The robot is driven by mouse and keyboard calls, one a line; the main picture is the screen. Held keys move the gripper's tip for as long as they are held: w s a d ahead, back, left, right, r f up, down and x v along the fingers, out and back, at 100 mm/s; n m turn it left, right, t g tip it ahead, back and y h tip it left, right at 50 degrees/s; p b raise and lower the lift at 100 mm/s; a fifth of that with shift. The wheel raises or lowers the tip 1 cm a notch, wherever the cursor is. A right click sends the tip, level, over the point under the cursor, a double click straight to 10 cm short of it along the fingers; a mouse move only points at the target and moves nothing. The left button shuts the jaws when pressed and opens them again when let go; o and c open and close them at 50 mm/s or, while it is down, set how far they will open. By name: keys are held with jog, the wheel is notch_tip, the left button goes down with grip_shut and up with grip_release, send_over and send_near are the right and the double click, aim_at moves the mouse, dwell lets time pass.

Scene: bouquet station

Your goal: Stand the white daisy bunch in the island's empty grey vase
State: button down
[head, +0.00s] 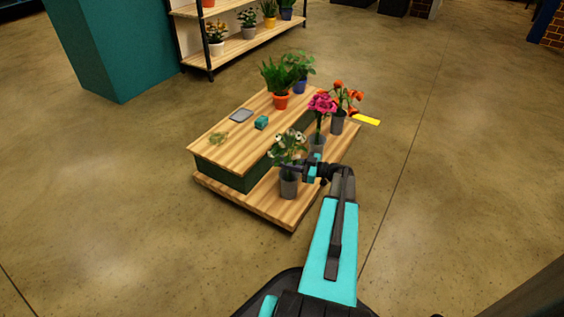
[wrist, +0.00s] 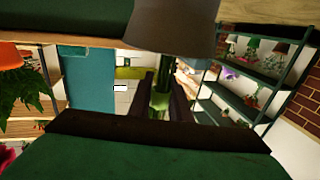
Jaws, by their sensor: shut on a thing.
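The white daisy bunch (head: 289,143) is upright over a grey vase (head: 289,187) at the island's front lower step. My gripper (head: 302,167) reaches in from the right, just above that vase. In the wrist view my gripper (wrist: 163,103) is shut on the green stems (wrist: 165,75) of the bunch. The grey vase shows at the top of the wrist view (wrist: 172,30), and the stems meet its rim. The stem ends are hidden, so I cannot tell how deep they sit. The island (head: 218,158) has a wooden top.
Grey vases with pink flowers (head: 322,103) and orange flowers (head: 339,88) stand behind on the same step. Potted plants (head: 281,85), a teal block (head: 261,122), a grey dish (head: 241,115) and a twine coil (head: 217,140) are on the island top.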

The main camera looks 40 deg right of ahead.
jog(key=c, duration=1.6)
grip_release()
jog(key=shift+o, duration=0.2)
jog(key=shift+s, duration=0.1)
jog(key=p+v, duration=0.5)
jog(key=v, duration=0.8)
jog(key=shift+s+d, duration=0.25)
jog(key=shift+s, duration=0.1)
